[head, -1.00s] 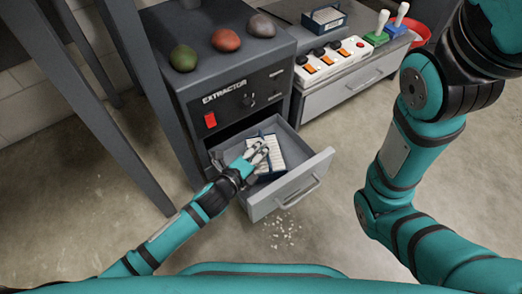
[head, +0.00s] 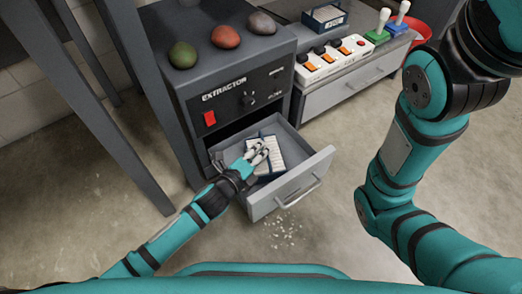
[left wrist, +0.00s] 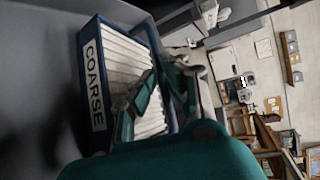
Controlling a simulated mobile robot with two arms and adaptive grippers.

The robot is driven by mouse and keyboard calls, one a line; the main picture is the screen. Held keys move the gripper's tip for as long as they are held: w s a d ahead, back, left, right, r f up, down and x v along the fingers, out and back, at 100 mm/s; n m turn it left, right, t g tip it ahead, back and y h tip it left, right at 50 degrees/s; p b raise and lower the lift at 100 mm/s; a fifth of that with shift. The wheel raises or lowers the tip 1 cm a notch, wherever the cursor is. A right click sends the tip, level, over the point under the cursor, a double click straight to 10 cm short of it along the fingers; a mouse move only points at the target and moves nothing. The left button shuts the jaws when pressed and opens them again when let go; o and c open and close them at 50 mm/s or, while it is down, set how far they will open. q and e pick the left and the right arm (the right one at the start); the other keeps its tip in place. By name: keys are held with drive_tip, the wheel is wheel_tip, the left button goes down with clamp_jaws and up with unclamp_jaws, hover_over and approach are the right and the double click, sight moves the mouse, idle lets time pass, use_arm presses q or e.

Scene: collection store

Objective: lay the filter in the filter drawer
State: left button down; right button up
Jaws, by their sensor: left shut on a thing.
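The filter (head: 264,147) is a white pleated block in a dark blue frame. It is inside the open drawer (head: 262,206) of the grey extractor (head: 222,80). In the left wrist view the filter (left wrist: 118,60) shows a label reading COARSE. My left gripper (head: 259,151) is shut on the filter's edge, inside the drawer's outline. Whether the filter touches the drawer floor I cannot tell. My right arm stands at the right of the head view, with its gripper out of the frame.
Green, red and grey lumps (head: 225,37) lie on the extractor. A power strip (head: 333,56), another blue-framed filter box (head: 325,17) and green and blue handled items stand on the cabinet (head: 350,88). White crumbs (head: 284,230) lie on the floor below the drawer.

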use_arm(q)
drive_tip(key=c, duration=1.3)
unclamp_jaws()
drive_tip(key=shift+c, duration=0.2)
drive_tip(key=v, duration=1.2)
